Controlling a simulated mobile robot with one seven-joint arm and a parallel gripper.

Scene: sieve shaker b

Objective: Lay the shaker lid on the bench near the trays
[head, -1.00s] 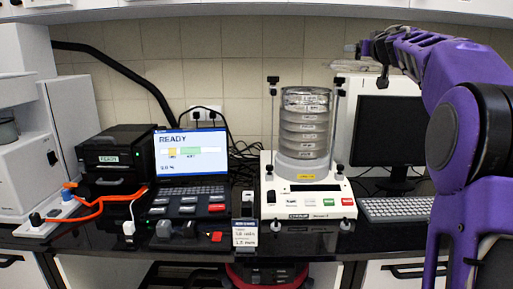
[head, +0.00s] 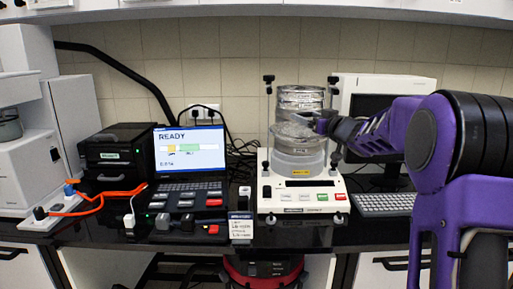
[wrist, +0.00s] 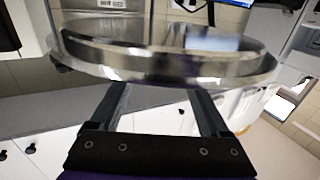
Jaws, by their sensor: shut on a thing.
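The shaker lid (head: 292,131), a clear, shiny round disc, is in front of the sieve stack (head: 300,98) and overlaps its middle in the head view. In the wrist view the lid (wrist: 165,68) fills the top as a wide glossy rim. My gripper (head: 322,122) is shut on the lid's right edge; its two fingers (wrist: 162,92) reach the near rim in the wrist view. The stack stands upright on the white shaker (head: 303,205). The black bench top (head: 285,236) carries it. I cannot pick out the trays for sure.
Left of the shaker are a laptop (head: 190,155) reading READY, small dark items (head: 180,222) and a small sign (head: 241,228). A keyboard (head: 385,204) and monitor (head: 372,108) stand to the right. Only a narrow front bench strip is clear. An orange cable (head: 95,190) lies at left.

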